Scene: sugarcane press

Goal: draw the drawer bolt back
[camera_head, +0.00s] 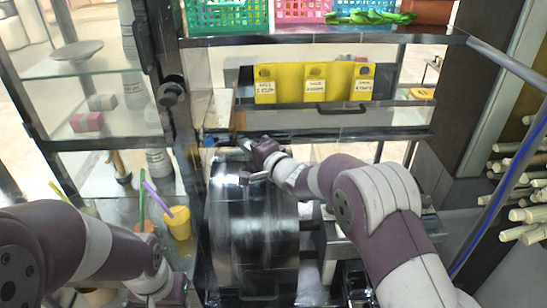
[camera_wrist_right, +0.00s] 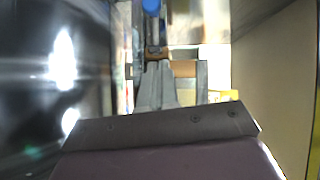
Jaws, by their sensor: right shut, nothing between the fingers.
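The drawer (camera_head: 400,118) under the counter is a long grey front with a dark handle. What looks like its bolt, with a blue knob (camera_head: 208,142), is near the drawer's lower left corner. A blue knob (camera_wrist_right: 152,6) on a grey shaft also shows at the top of the right wrist view. My right gripper (camera_head: 243,146) is shut and empty, just right of the knob and below the drawer's left end. Its fingers (camera_wrist_right: 170,72) point towards the shaft; whether they touch it is unclear. My left arm is at the lower left, its fingers unclear.
A large shiny metal drum (camera_head: 252,235) stands directly below my right gripper. A yellow cup (camera_head: 179,222) with straws stands at left. Cane sticks (camera_head: 525,185) stick out at right.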

